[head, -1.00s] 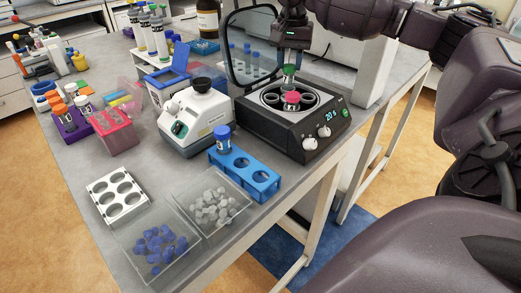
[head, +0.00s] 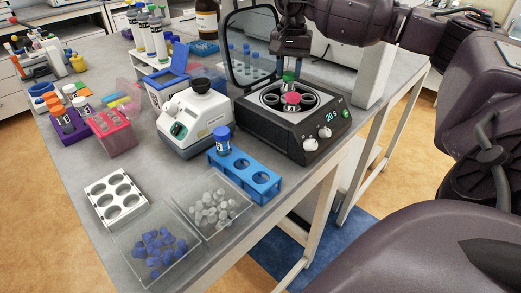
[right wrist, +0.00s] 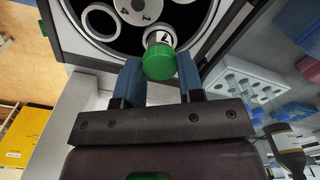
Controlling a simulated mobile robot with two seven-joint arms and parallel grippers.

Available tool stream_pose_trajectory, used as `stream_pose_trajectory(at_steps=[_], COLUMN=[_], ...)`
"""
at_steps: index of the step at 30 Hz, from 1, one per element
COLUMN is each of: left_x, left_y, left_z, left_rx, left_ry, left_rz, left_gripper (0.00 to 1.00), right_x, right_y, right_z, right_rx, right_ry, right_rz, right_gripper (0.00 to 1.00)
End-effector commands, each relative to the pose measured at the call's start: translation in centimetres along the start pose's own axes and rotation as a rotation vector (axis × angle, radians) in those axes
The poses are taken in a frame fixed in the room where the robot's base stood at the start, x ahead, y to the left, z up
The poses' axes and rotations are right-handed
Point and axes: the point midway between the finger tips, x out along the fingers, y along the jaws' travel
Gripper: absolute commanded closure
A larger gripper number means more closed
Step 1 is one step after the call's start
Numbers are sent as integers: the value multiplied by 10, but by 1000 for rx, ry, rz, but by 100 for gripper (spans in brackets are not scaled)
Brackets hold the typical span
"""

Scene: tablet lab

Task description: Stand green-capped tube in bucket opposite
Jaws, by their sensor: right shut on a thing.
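The green-capped tube (head: 289,76) is upright at the far side of the centrifuge rotor (head: 270,98). My right gripper (head: 289,66) is shut on it from above, at the cap. In the right wrist view the green cap (right wrist: 160,65) shows at the fingertips, with the pale labelled tube body beyond it over the rotor. How deep the tube sits in its bucket is hidden. A pink-red cap (head: 292,98) shows nearer the front of the rotor. The centrifuge (head: 318,137) has its lid (head: 236,48) raised. My left gripper is not in view.
A blue rack (head: 262,182) holding a blue-capped tube (head: 222,140) stands in front of the centrifuge. A vortex mixer (head: 190,120) is to its left. Clear bins of grey caps (head: 214,208) and blue caps (head: 160,250) stand at the front edge. Tubes in a rack stand behind the lid.

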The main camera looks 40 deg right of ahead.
Motion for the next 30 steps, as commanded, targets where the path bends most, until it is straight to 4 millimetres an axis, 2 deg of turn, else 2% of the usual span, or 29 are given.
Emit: stream_pose_trajectory(at_steps=[16,17,22,30], left_x=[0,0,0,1], left_y=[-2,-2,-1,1], left_z=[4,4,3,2], left_rx=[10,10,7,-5], left_ry=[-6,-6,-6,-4], left_rz=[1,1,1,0], left_gripper=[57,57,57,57], right_x=[7,7,7,7], right_y=[0,0,0,0], right_z=[0,0,0,0], right_rx=[0,0,0,0], right_ry=[0,0,0,0], right_rz=[1,1,1,1], right_gripper=[80,63,37,35])
